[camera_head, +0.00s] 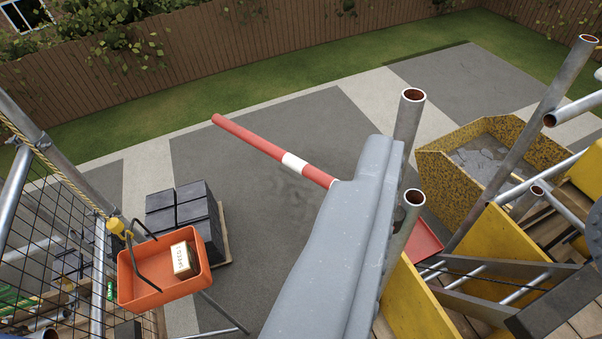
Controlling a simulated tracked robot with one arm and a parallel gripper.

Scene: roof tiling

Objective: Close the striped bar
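The striped bar (262,144) is a round red bar with a white band. It sticks out over the paved yard, its free end at the upper left. Its right end disappears behind a large grey-blue body, which I take to be my gripper (374,170). This body fills the lower middle of the view. I see no separate fingers, so I cannot tell whether it is open or shut, or whether it touches the bar. The bar's hinge or mount is hidden.
Upright scaffold tubes (409,118) stand just right of the grey body. An orange bucket (140,285) holding a small box hangs at lower left, near dark stacked tiles (162,222). A yellow skip (440,180) and yellow boards (425,300) are at right. Air around the bar's free end looks clear.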

